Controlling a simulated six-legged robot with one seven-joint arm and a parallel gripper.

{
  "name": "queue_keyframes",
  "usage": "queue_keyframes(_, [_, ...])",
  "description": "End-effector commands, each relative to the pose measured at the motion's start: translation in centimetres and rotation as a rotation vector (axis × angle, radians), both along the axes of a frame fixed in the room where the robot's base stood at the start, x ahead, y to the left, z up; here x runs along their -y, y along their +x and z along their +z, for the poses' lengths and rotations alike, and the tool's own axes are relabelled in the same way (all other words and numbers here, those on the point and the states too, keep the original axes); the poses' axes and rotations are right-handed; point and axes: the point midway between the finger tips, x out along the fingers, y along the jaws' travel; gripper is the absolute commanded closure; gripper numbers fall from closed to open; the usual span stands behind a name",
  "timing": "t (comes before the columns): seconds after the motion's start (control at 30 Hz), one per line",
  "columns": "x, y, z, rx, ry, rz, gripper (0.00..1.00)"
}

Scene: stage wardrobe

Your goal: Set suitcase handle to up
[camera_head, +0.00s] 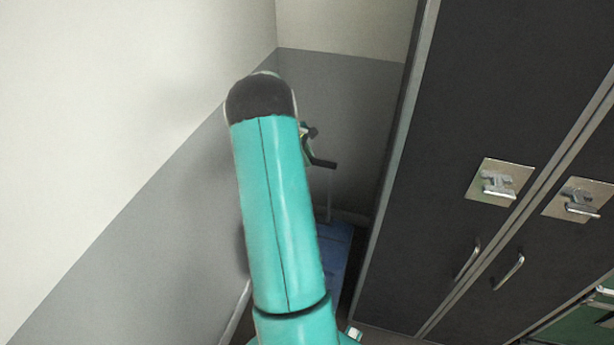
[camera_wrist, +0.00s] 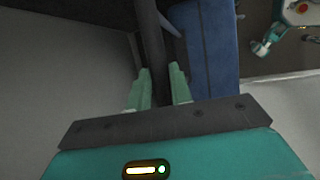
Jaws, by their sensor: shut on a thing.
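The blue suitcase (camera_head: 338,250) stands low in the gap between the wall and the dark cabinet, partly hidden by my arm in the head view. Its black handle bar (camera_head: 322,163) shows well above it, with a thin pale rod (camera_head: 329,195) running down toward it. In the wrist view the suitcase (camera_wrist: 213,50) is to the right of the dark handle bar (camera_wrist: 153,40). My gripper (camera_wrist: 160,76) has its pale green fingers on either side of the bar and is shut on it. In the head view my arm hides most of the gripper.
A tall dark cabinet (camera_head: 450,130) with metal latches and pull handles is close on the right. A grey and white wall (camera_head: 100,120) is close on the left. The gap between them is narrow. Part of my own teal body shows at the wrist view's upper right.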

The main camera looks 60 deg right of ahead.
Motion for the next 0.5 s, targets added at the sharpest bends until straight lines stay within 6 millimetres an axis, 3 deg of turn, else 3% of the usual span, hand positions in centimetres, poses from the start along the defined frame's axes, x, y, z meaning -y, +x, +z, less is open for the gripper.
queue_keyframes(0.03, [0.0, 0.1, 1.4, 0.001, -0.002, 0.000, 1.00])
queue_keyframes(0.2, [0.0, 0.0, 4.4, 0.000, -0.001, -0.001, 1.00])
queue_keyframes(0.5, [0.0, 0.0, 6.1, -0.002, 0.001, -0.001, 1.00])
